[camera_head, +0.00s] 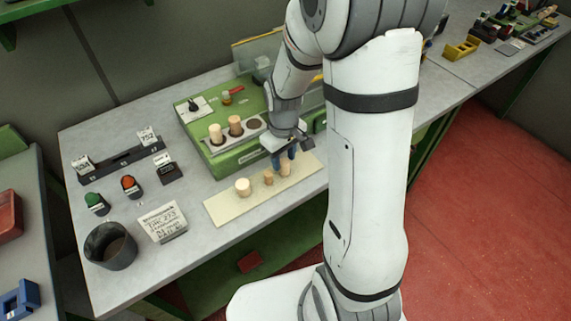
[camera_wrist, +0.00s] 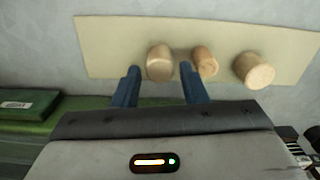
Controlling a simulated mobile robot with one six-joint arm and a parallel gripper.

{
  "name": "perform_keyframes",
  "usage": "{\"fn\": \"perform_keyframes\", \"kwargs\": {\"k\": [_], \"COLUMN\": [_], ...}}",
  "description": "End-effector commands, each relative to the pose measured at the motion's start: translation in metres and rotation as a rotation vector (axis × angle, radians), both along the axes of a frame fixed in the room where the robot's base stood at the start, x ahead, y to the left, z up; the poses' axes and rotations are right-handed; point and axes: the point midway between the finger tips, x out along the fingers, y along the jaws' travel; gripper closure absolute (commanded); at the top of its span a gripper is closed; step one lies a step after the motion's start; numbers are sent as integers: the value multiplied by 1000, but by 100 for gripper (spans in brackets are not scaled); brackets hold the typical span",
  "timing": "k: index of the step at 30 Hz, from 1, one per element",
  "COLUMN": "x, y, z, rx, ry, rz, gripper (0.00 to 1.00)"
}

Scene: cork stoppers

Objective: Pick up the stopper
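Three pale cork stoppers stand on a beige board (camera_head: 225,210). They are a wide one (camera_head: 242,187), a small one (camera_head: 268,178) and one (camera_head: 285,170) below my gripper (camera_head: 284,162). In the wrist view, my open blue fingers (camera_wrist: 160,70) are on either side of the left stopper (camera_wrist: 159,62), with a small gap visible on each side. The small stopper (camera_wrist: 205,62) is just right of the right finger, and the wide one (camera_wrist: 254,70) is farther right. The fingers partly hide the stopper in the head view.
A green machine (camera_head: 240,158) behind the board has a grey strip holding two stoppers (camera_head: 216,133) (camera_head: 235,126) and dark holes. A dark cup (camera_head: 110,246), a label card (camera_head: 163,222) and red and green buttons stand to the left. The small stopper is close to my right finger.

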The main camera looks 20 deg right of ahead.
Motion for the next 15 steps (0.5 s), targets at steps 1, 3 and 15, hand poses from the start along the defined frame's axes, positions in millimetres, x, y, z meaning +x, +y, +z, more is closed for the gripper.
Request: {"fn": "perform_keyframes", "kwargs": {"k": [1,3,15], "x": [-2,-1,0], "y": [-1,-1,-1], "z": [-8,-16,-24], "rx": [0,0,0], "ry": [5,4,0], "rz": [-1,0,-1], "gripper": [61,61,65]}}
